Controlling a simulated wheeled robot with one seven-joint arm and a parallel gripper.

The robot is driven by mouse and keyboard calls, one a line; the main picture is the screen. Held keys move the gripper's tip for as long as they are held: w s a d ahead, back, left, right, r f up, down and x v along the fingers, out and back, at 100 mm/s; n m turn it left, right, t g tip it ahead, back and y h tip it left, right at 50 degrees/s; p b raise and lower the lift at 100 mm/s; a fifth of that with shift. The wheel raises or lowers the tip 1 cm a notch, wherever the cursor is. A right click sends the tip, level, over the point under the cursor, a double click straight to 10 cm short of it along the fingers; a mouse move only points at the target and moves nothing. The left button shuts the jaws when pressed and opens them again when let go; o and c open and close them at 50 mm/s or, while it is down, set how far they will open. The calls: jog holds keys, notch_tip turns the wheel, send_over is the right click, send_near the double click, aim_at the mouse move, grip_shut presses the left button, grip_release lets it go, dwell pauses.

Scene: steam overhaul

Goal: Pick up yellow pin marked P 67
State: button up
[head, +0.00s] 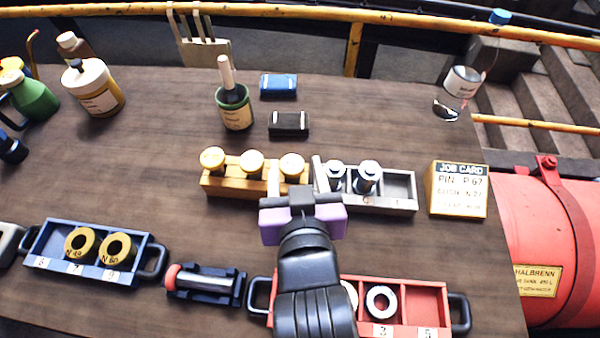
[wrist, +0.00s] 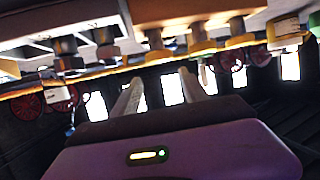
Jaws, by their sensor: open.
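I cannot read any pin's marking, so I cannot tell which is P 67. My gripper (head: 296,176) is open and empty at the near side of the rack, its fingers appearing either side of the right pin. In the wrist view, the gripper (wrist: 159,77) has its fingers apart with nothing between them, and yellow pins (wrist: 198,40) show upside down beyond the tips.
A grey rack (head: 399,190) with two grey-topped pins adjoins on the right, before the job card (head: 459,190) reading PIN P 67. A red tray (head: 420,303), dark holder (head: 205,284) and blue tray (head: 94,255) lie nearer. A green pot (head: 235,108) stands behind.

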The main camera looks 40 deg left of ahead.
aim_at(291, 156)
jog(key=shift+s+a+f+g+h, duration=0.2)
jog(key=shift+f+g+h, duration=0.15)
jog(key=shift+f, duration=0.3)
jog(key=shift+w+a+f, duration=0.1)
jog(key=shift+w+f, duration=0.05)
jog(key=shift+f, duration=0.1)
jog(key=shift+f+p+x, duration=0.2)
jog(key=shift+p+x, duration=0.15)
jog(key=shift+x, duration=3.15)
grip_shut()
